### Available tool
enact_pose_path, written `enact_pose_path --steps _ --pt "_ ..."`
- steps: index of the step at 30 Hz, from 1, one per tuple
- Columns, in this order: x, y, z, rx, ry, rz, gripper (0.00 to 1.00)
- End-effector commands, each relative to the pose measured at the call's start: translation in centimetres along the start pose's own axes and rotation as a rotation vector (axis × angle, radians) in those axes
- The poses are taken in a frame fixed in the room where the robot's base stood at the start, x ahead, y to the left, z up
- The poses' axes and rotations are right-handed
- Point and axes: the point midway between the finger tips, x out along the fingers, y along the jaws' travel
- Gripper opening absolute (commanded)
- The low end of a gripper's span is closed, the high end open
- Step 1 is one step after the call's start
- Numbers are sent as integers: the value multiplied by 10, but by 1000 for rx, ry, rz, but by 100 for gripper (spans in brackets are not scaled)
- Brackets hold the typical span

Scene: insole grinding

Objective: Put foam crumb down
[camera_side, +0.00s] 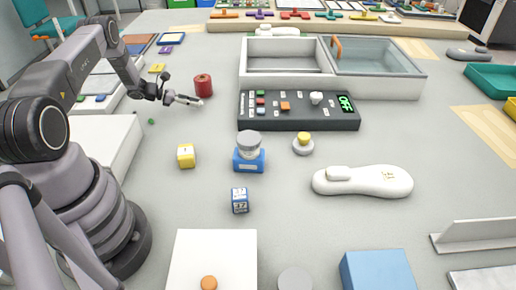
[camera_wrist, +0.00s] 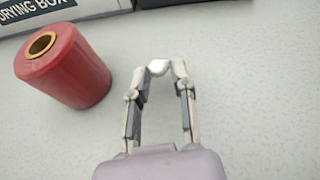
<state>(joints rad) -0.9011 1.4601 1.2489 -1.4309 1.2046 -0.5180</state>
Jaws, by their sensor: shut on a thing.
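A small white foam crumb (camera_wrist: 158,67) is between the fingertips of my gripper (camera_wrist: 160,70) in the wrist view. The fingers are closed on it, and it pokes out a little at the tips. In the side view my gripper (camera_side: 197,102) is near the red spool, to its lower left, over the grey table. The crumb is too small to make out clearly there. I cannot tell how high the crumb is above the table.
A red spool (camera_wrist: 68,72) stands left of my gripper in the wrist view; it also shows in the side view (camera_side: 203,86). A dark control panel (camera_side: 299,111) lies to the right, before a white drying box (camera_side: 282,72). A yellow block (camera_side: 186,156) and blue-based jar (camera_side: 249,158) stand nearer.

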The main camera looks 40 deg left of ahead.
Motion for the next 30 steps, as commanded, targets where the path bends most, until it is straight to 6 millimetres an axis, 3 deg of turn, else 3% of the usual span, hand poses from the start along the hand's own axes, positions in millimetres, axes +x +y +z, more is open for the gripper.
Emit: enact_pose_path --steps 3,14,15,21,30 --pt "4 0 -11 1 0 1 14" --pt "6 0 -14 1 0 1 14" --pt "6 1 -15 1 0 1 25" --pt "6 1 -14 1 0 1 49" --pt "5 1 -12 2 0 1 49"
